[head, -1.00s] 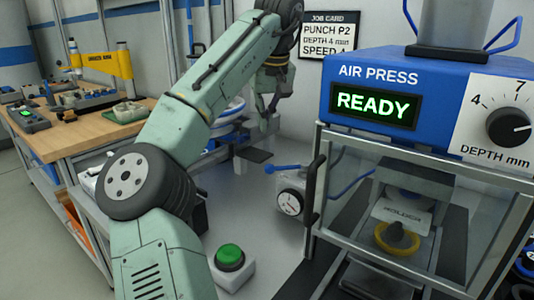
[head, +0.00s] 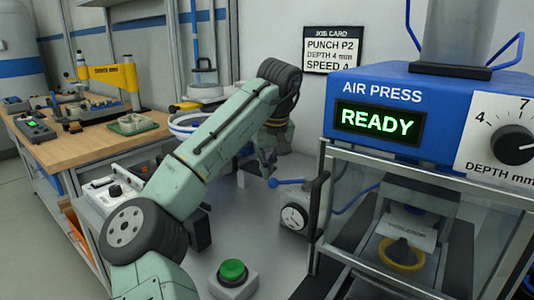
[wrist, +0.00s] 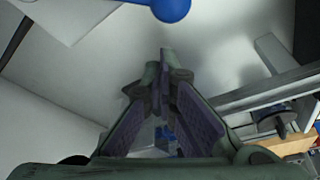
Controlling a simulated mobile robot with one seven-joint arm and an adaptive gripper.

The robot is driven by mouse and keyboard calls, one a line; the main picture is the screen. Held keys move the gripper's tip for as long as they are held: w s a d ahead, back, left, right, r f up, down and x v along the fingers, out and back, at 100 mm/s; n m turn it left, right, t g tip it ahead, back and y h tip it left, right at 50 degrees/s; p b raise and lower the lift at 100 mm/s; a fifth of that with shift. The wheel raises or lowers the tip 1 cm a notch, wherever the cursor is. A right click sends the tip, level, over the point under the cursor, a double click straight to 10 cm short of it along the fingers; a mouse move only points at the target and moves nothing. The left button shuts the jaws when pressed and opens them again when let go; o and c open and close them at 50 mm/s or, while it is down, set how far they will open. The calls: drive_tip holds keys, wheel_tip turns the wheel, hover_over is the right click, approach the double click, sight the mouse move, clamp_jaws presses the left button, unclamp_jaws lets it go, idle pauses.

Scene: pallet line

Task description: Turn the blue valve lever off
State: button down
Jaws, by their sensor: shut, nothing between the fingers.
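The blue valve lever (head: 288,183) sticks out to the left above a round white gauge (head: 294,216), beside the air press. Its round blue knob also shows at the top edge of the wrist view (wrist: 171,8). My gripper (head: 267,174) points down just left of the knob in the head view. In the wrist view my gripper (wrist: 165,60) has its fingertips together with nothing between them. The lever's pivot is hard to make out.
The blue air press (head: 420,100) with its clear guard stands on the right, its display reading READY. A green button (head: 232,271) on a white box sits in front. A wooden workbench (head: 95,139) with tools is at the left. Bare grey surface lies around the button.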

sight(269, 183)
drive_tip(key=shift+s+d+r, duration=0.15)
drive_tip(key=shift+s+d, duration=0.1)
drive_tip(key=shift+s, duration=0.4)
drive_tip(key=shift+s+d+r, duration=0.15)
drive_tip(key=shift+s+d, duration=0.05)
drive_tip(key=shift+s, duration=0.4)
drive_tip(key=shift+s+n+p, duration=0.4)
drive_tip(key=shift+n, duration=0.1)
drive_tip(key=shift+s+a+r+n+y+p, duration=0.15)
drive_tip(key=shift+s+n+y+p, duration=0.35)
drive_tip(key=shift+s+n+p, duration=0.5)
drive_tip(key=shift+s+d+p, duration=0.2)
drive_tip(key=shift+s+p, duration=0.6)
drive_tip(key=shift+s, duration=0.1)
drive_tip(key=shift+s+d+p, duration=0.35)
drive_tip(key=shift+s+p, duration=0.2)
drive_tip(key=shift+s, duration=0.1)
drive_tip(key=shift+s+d+p, duration=0.3)
drive_tip(key=shift+s+p, duration=0.25)
drive_tip(key=shift+s, duration=0.05)
drive_tip(key=shift+w+a, duration=0.1)
